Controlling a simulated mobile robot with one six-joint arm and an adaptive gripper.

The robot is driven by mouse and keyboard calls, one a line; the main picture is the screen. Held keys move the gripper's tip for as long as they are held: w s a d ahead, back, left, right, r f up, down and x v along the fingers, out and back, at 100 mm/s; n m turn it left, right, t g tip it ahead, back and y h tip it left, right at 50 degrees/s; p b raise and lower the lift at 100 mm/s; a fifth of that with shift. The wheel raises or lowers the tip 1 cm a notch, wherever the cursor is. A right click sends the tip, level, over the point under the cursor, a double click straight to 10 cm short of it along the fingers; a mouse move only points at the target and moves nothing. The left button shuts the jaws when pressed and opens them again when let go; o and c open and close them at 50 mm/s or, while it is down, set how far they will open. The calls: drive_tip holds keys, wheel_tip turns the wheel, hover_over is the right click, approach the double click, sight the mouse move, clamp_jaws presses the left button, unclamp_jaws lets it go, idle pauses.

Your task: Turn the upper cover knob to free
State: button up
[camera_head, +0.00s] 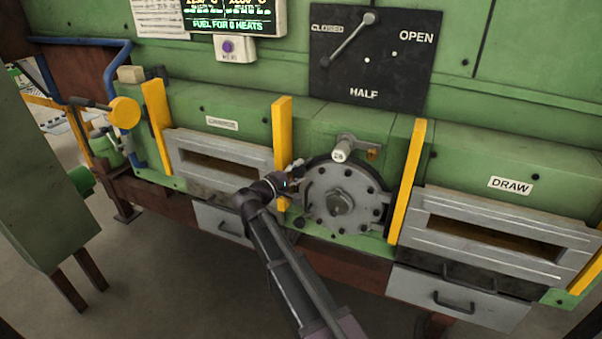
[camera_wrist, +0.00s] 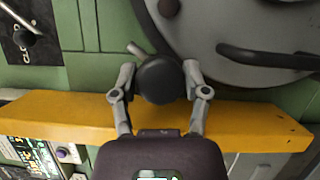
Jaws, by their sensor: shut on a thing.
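The round grey cover (camera_head: 318,188), ringed with bolts, sits at the middle of the green furnace front; part of its disc and a dark bar handle (camera_wrist: 262,57) show in the wrist view. My gripper (camera_head: 297,168) is at the cover's upper left edge. In the wrist view my gripper (camera_wrist: 160,76) has its two fingers on either side of a dark round knob (camera_wrist: 158,82), shut on it. A short grey pin (camera_wrist: 138,49) sticks out beside the knob. In the head view the gripper largely hides this knob. A dark lower knob (camera_head: 298,222) shows at the cover's lower left.
Yellow posts (camera_head: 282,130) and (camera_head: 407,180) flank the cover; the left one runs close behind my gripper. A small cylinder marked 28 (camera_head: 342,149) juts out above the cover. A black lever plate (camera_head: 395,85) is higher up. Drawers (camera_head: 457,297) sit below.

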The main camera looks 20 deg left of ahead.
drive_tip(key=o, duration=1.1)
drive_tip(key=shift+o, duration=0.2)
